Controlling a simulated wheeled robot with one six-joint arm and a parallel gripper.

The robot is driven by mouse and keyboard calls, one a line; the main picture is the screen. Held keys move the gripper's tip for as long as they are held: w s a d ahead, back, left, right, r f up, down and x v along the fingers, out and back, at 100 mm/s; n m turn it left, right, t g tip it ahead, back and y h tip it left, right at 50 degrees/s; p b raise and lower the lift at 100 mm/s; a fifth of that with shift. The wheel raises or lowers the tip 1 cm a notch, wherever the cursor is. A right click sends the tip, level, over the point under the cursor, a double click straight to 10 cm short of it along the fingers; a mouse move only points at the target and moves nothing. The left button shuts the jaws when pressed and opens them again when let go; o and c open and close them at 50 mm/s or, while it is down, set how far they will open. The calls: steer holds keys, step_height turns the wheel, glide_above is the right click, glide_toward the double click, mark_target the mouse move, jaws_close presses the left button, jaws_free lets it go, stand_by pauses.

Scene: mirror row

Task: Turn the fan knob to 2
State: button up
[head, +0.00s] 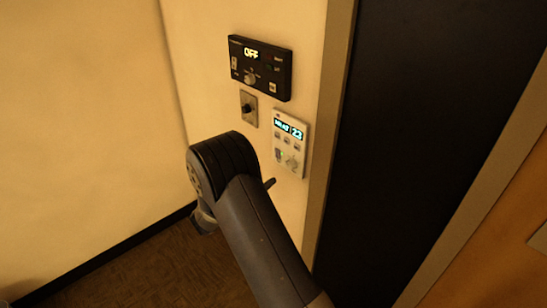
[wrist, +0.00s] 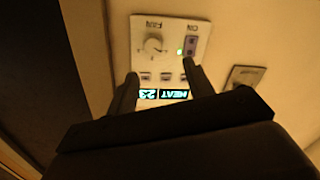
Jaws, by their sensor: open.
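The white wall panel (head: 290,145) shows a lit display reading HEAT 23 in the head view. Its round white fan knob (head: 292,163) sits low on the panel. In the wrist view the panel appears upside down, with the fan knob (wrist: 154,44) under the word FAN and a dial around it. The knob's exact setting is too small to read. My gripper (wrist: 160,72) is open and empty, its two dark fingers pointing at the panel, with the knob ahead of them and apart from them. In the head view my arm hides most of the gripper.
A purple-grey switch (wrist: 191,46) marked ON, with a green light, is beside the knob. A row of small buttons lies between knob and display. A black panel (head: 260,68) reading OFF and a small plate with a dark knob (head: 249,108) are nearby. A door frame (head: 335,110) stands right.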

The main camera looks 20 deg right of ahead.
mark_target(289, 167)
steer(key=shift+g+h, duration=0.5)
steer(key=shift+g, duration=0.1)
steer(key=p+x, duration=0.1)
steer(key=x, duration=0.2)
steer(key=p+x, duration=0.1)
steer(key=x, duration=0.3)
steer(key=p+x, duration=0.1)
steer(key=x, duration=0.2)
steer(key=shift+s+d+f, duration=0.15)
steer(key=shift+d+f, duration=0.15)
steer(key=shift+d, duration=0.05)
steer(key=shift+c, duration=0.3)
steer(key=c, duration=0.9)
